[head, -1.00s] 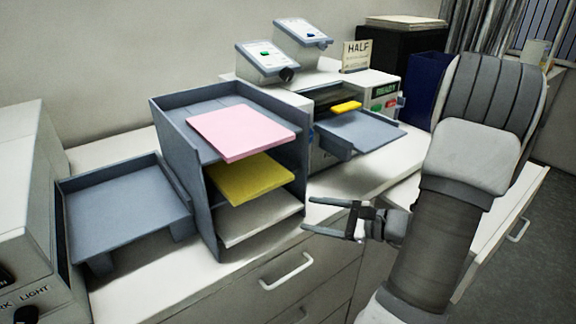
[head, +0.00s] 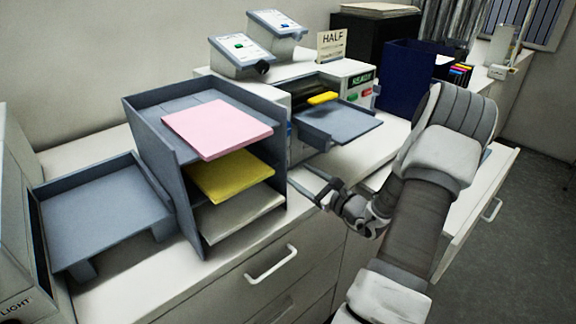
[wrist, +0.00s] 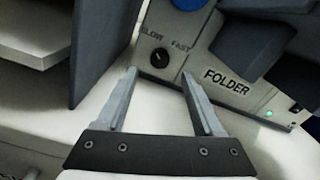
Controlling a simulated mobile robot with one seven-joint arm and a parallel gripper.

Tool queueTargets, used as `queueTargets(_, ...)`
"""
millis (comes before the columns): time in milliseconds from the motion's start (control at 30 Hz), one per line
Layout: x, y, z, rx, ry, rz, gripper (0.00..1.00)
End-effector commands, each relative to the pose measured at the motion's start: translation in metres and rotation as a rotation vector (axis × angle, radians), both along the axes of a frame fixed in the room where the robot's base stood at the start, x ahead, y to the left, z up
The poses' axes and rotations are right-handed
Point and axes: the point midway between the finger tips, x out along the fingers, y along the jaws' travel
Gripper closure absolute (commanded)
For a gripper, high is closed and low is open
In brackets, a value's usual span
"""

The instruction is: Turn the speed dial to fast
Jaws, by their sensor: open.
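The speed dial (wrist: 159,57) is a small round black knob on the light front panel of the folder (wrist: 203,50), under the words SLOW and FAST. A pale mark shows on it, but I cannot tell clearly which word it points to. My gripper (wrist: 158,74) is open and empty. Its two fingertips stand to either side just below the dial in the wrist view, seemingly apart from it. In the head view, my gripper (head: 300,174) is low in front of the folder (head: 299,150), right of the tray stack. The dial is not clearly visible there.
The paper tray stack (head: 178,178) holds pink, yellow and white sheets close left of my gripper; its side wall (wrist: 100,50) shows in the wrist view. The folder's grey output tray (head: 345,128) juts out above. A blue button (wrist: 188,3) sits above the dial.

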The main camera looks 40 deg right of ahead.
Motion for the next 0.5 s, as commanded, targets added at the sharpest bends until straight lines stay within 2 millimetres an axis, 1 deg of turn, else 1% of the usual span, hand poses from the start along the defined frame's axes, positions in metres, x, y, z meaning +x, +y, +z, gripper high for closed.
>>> queueTargets(33,0.011,0.002,0.001,0.000,-0.001,0.003,0.31)
queueTargets(100,0.025,0.003,0.001,-0.001,-0.001,0.003,0.31)
queueTargets(200,0.041,0.004,0.001,-0.001,-0.001,0.003,0.31)
queueTargets(333,0.056,0.005,0.000,-0.001,-0.001,0.001,0.31)
queueTargets(500,0.063,0.005,0.000,-0.001,0.001,0.001,0.31)
